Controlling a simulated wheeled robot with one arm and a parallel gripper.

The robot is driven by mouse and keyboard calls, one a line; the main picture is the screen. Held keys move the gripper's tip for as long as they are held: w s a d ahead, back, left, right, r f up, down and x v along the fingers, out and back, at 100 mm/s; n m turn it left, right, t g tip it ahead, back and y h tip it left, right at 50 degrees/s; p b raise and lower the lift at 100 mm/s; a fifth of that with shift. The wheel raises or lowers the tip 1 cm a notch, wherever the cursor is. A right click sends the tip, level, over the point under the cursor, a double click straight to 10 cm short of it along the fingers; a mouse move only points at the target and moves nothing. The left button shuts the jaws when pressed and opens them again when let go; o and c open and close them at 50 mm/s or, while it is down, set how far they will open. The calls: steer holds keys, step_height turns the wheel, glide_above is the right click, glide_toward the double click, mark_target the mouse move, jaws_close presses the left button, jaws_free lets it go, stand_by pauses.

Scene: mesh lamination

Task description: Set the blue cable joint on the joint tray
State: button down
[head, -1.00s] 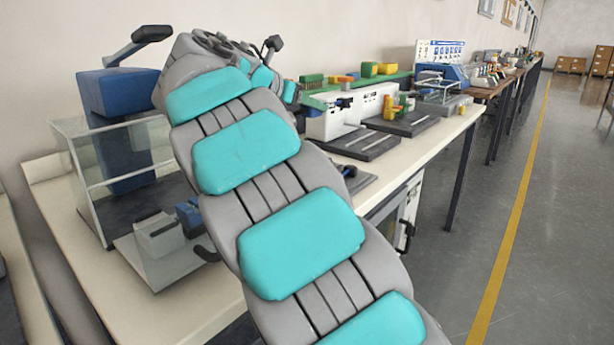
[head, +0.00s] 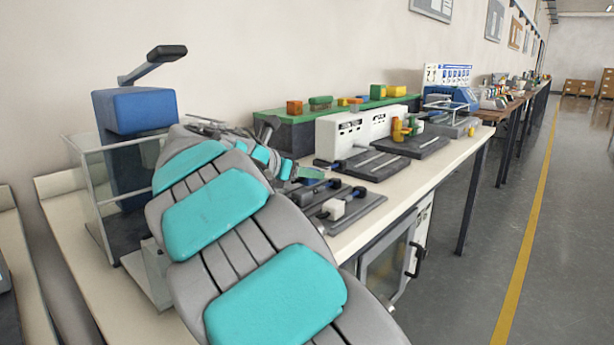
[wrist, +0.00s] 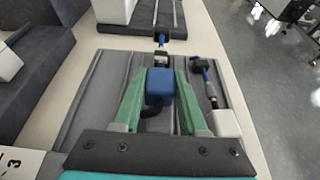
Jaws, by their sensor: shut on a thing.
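The blue cable joint (wrist: 160,86) is a blue block with a black cable curving from its near end. My gripper (wrist: 161,76) is shut on it, with one green finger on each side. It hangs over the grey joint tray (wrist: 88,100) in the wrist view; I cannot tell whether it touches the surface. The tray also shows in the head view (head: 362,214).
On the tray's right side lies a white block (wrist: 225,123) with a dark and blue cable piece. Another dark and blue piece (wrist: 162,54) lies at the far edge. A dark board (head: 362,165) and a white housing (head: 372,128) stand farther along the bench.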

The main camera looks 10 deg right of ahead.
steer(key=shift+f, duration=0.3)
steer(key=shift+c, duration=2.2)
jaws_free()
steer(key=shift+f, duration=0.1)
steer(key=shift+s+a+r, duration=0.15)
steer(key=shift+a+r, duration=0.1)
steer(key=shift+r, duration=0.1)
steer(key=v, duration=1.1)
steer(key=shift+a, duration=0.15)
steer(key=shift+s, duration=0.15)
